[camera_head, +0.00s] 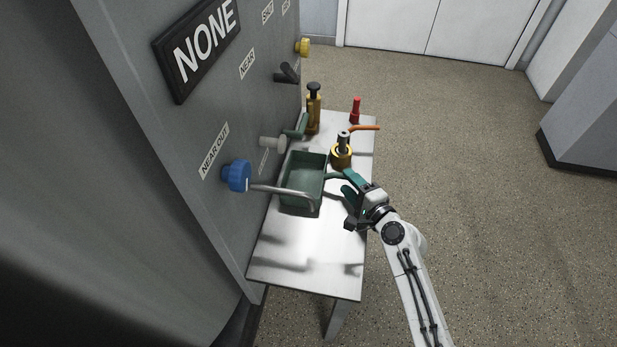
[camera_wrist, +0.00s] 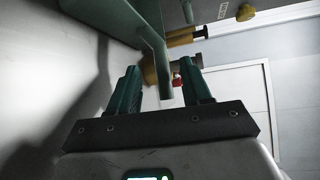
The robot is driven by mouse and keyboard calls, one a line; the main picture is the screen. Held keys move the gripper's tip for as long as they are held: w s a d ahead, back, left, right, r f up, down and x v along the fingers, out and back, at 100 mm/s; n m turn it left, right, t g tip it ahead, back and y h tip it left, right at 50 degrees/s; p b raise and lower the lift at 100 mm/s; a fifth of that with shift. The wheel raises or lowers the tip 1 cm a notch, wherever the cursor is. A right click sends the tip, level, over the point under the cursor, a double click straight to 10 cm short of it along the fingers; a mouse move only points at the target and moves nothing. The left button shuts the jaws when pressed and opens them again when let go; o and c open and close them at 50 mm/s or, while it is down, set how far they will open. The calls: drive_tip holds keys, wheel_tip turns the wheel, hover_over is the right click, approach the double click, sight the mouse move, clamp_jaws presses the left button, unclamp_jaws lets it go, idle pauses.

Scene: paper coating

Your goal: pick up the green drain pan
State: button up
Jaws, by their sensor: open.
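The green drain pan (camera_head: 302,172) is an open rectangular tray on the white table, below the end of a bent metal pipe. In the wrist view the pan (camera_wrist: 105,16) fills the upper left, and its flat green handle (camera_wrist: 157,52) reaches in between my fingers. My gripper (camera_head: 345,188) is at the pan's right side, with its teal fingers apart. In the wrist view the gripper (camera_wrist: 163,78) is open around the handle, with gaps seen on both sides. The exact contact of pan and table is hidden.
The metal pipe (camera_head: 283,192) with a blue knob (camera_head: 236,176) juts from the grey cabinet over the pan. Behind the pan stand a yellow-and-black tool (camera_head: 341,155), a brass pump-like item (camera_head: 313,110) and a red bottle (camera_head: 355,111). The table's front (camera_head: 310,262) is clear.

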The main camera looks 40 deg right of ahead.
sight(323, 179)
drive_tip(key=shift+d+p+x, duration=0.15)
drive_tip(key=shift+p+x, duration=0.15)
drive_tip(key=shift+x, duration=1.05)
drive_tip(key=shift+d+p+x, duration=0.1)
drive_tip(key=shift+p+x, duration=0.2)
drive_tip(key=shift+x, duration=1.05)
drive_tip(key=shift+r, duration=0.1)
clamp_jaws()
